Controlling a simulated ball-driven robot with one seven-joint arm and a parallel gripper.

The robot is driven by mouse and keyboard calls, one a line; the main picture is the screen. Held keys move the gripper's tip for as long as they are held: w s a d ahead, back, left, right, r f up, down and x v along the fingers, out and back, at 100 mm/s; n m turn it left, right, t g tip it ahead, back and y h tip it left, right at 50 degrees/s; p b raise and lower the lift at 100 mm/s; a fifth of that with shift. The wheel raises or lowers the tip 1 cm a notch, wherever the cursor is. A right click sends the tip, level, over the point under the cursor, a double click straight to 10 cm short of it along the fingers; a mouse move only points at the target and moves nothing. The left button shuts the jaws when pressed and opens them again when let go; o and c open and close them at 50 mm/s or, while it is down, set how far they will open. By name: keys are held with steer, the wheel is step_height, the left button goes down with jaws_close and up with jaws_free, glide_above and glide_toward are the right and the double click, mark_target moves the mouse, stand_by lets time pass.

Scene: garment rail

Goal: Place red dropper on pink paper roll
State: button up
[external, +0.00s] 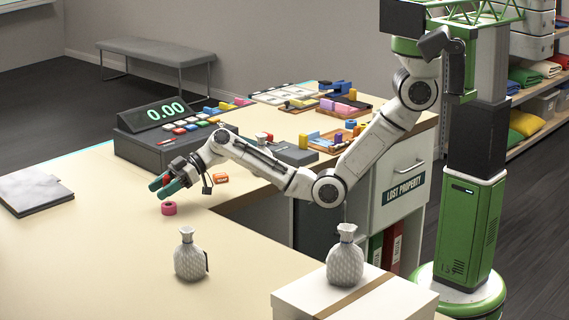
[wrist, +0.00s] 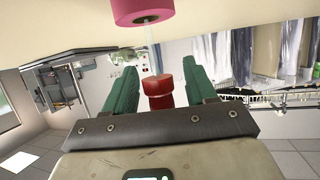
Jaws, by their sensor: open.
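The red dropper (wrist: 158,92) sits between the two green fingers of my gripper (wrist: 160,72) in the wrist view, with a gap on each side. Its thin clear tip points toward the hole of the pink paper roll (wrist: 143,10), and seems to reach it; I cannot tell whether it rests there. In the external view the pink paper roll (external: 169,208) lies on the beige counter, and my gripper (external: 160,188) is open just above it. The dropper is hard to make out there, largely hidden by the fingers.
A cash register (external: 165,140) and trays of small items (external: 330,140) are behind. The counter's left part is clear, apart from a grey folder (external: 33,190).

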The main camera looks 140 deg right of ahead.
steer(key=shift+s+r, duration=0.1)
steer(key=shift+s, duration=0.1)
steer(key=b+v, duration=0.1)
steer(key=v, duration=1)
steer(key=shift+s+b, duration=0.3)
steer(key=shift+b, duration=0.1)
steer(key=shift+a+r, duration=0.1)
steer(key=shift+r, duration=0.05)
